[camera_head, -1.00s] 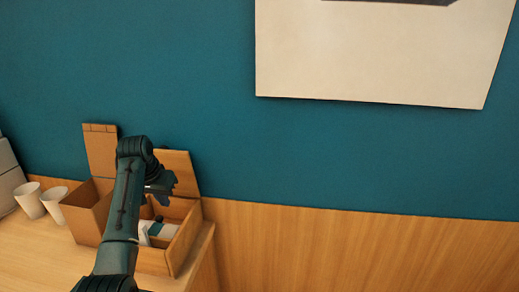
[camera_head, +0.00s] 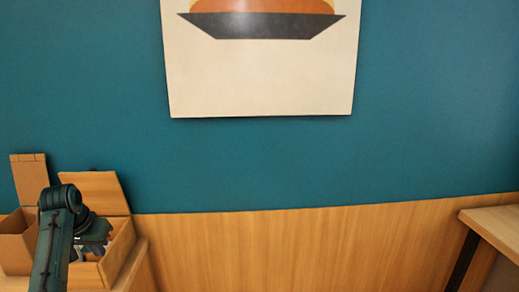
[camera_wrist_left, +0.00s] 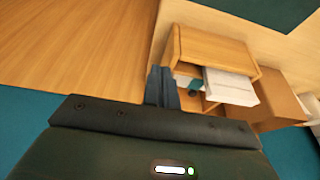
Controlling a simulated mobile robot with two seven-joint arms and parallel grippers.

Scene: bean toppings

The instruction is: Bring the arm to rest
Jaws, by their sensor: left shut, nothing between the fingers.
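My left arm's dark green links rise from the bottom left of the head view. My left gripper (camera_head: 94,240) shows in front of the open wooden box (camera_head: 121,250), covering part of its inside. In the left wrist view the two dark fingers (camera_wrist_left: 162,86) are together, with nothing held between them. The box (camera_wrist_left: 212,45) lies beyond the fingertips there, with a white item (camera_wrist_left: 230,85) in it. Whether the gripper touches the box cannot be told. My right gripper is in neither view.
A wooden counter (camera_head: 495,222) shows at the right. Between lies wood panelling (camera_head: 300,245) under a teal wall (camera_head: 430,110) with a picture (camera_head: 260,80).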

